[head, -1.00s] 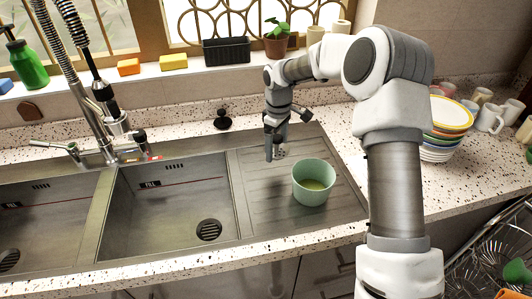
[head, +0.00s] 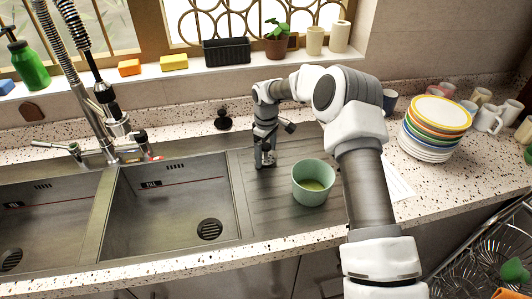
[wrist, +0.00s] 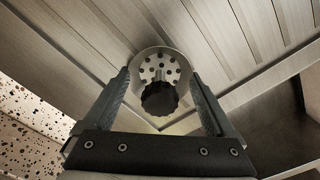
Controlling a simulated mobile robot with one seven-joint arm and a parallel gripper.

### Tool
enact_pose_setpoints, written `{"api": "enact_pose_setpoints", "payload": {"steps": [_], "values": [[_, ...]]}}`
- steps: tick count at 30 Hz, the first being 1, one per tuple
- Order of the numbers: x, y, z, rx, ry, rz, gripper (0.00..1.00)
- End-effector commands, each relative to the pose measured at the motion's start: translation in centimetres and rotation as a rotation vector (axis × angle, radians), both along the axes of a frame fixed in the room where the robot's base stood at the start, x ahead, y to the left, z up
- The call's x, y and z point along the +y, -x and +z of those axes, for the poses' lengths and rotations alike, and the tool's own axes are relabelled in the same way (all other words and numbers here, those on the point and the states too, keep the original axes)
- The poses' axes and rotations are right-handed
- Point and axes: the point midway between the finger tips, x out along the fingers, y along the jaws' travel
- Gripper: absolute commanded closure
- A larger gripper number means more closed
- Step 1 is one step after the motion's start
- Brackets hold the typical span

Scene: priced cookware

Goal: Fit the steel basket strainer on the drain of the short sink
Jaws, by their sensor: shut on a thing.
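In the wrist view the steel basket strainer (wrist: 160,66), a round perforated cup with a black knob facing the camera, sits between the fingers of my gripper (wrist: 160,76). The fingers are shut on opposite sides of its rim. In the head view my gripper (head: 266,163) is over the left part of the ribbed drainboard, right of the near basin; the strainer is too small to make out clearly. The right sink basin (head: 150,215) has a dark round drain (head: 209,229). The left basin (head: 35,225) is partly cut off, with its drain (head: 9,260) at the frame edge.
A pale green pot (head: 313,183) stands on the drainboard (head: 270,215), close right of my gripper. The faucet (head: 105,140) rises behind the basins. A small black knobbed item (head: 223,119) stands on the back counter. Stacked plates (head: 433,130) stand far right.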

Motion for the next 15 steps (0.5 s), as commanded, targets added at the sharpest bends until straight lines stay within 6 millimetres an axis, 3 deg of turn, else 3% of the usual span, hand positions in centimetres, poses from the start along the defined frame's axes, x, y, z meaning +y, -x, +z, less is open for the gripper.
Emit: {"api": "enact_pose_setpoints", "payload": {"steps": [6,7,8,15], "values": [[0.01,0.01,-0.60,0.000,0.000,0.000,0.73],[0.01,0.01,-0.44,0.000,0.000,0.000,0.04],[0.01,0.01,-0.42,0.000,0.000,0.000,0.00],[0.00,0.01,-0.38,0.001,-0.001,0.000,0.00]]}}
